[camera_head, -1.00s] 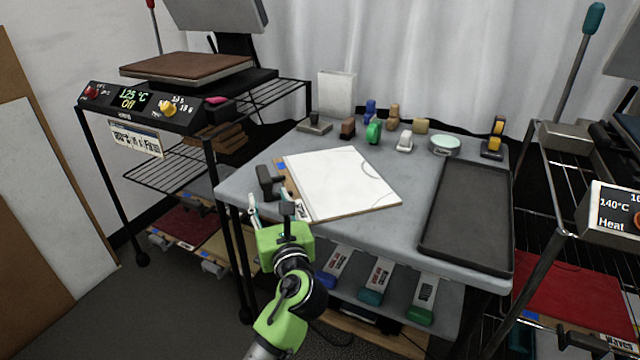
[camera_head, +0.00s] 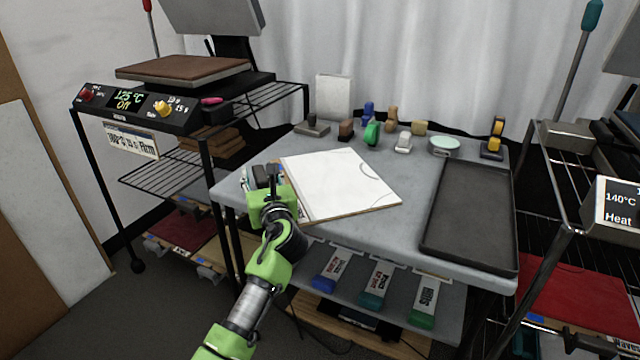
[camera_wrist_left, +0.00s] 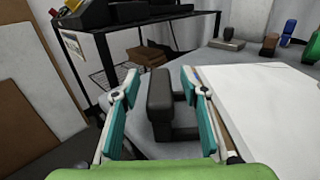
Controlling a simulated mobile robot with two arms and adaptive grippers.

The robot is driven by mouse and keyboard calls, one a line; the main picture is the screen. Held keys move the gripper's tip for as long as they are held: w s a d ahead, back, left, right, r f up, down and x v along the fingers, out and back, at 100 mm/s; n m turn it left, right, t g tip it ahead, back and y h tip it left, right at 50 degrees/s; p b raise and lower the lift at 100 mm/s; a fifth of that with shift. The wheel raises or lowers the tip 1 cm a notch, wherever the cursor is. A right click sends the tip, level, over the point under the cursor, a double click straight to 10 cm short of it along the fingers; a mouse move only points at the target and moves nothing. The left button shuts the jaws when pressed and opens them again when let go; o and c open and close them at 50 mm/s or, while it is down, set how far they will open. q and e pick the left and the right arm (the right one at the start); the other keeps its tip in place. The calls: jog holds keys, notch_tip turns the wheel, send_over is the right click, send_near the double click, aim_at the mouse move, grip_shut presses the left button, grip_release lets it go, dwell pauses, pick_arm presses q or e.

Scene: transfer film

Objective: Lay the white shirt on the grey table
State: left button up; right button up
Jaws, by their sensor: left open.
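The white shirt (camera_head: 335,180) lies flat on a thin wooden board that rests on the grey table (camera_head: 395,232); a curved neckline shows at its right side. The shirt also shows at the right of the left wrist view (camera_wrist_left: 275,100). A black handle (camera_wrist_left: 160,100) stands at the board's left edge. My left gripper (camera_head: 262,180) is open at that edge. In the left wrist view its teal fingers stand on either side of the handle, with a gap visible. My right gripper is not in view.
A dark tray (camera_head: 468,220) lies on the table's right side. Several small blocks and stamps stand along the back. A heat press (camera_head: 180,75) on a black rack stands left, another rack right. The table is bare between board and tray.

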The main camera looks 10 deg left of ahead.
pick_arm(q)
jog(key=shift+w+a, duration=0.1)
jog(key=shift+w, duration=0.05)
grip_shut()
jog(key=shift+r, duration=0.1)
